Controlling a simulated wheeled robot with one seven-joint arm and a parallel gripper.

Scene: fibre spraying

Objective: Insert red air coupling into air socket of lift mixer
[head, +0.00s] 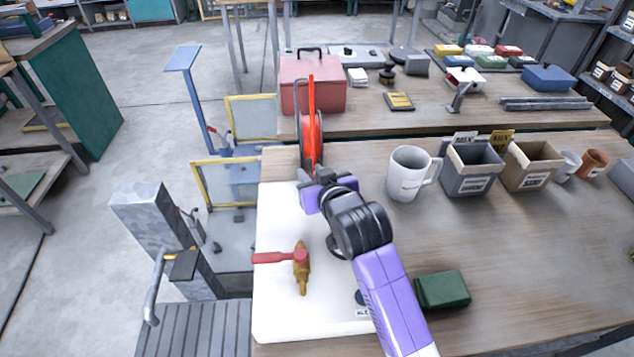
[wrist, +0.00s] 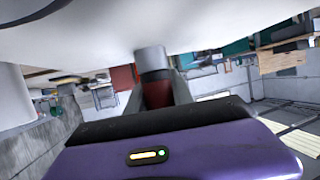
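My gripper (head: 308,190) is over the back left part of the white board on the near table. In the wrist view, the red air coupling (wrist: 157,93), with a grey cylindrical end (wrist: 152,60), sits between the dark fingers of my gripper (wrist: 158,98). The fingers appear shut on it. Its grey end points at a large white surface, and I cannot tell whether they touch. In the head view my gripper hides the coupling. I cannot make out the lift mixer's air socket in either view.
A brass valve with a red handle (head: 301,262) lies on the white board (head: 275,318). A red reel (head: 311,135) stands just behind my gripper. A white mug (head: 406,176), a grey box (head: 470,172) and a green block (head: 442,290) are to the right.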

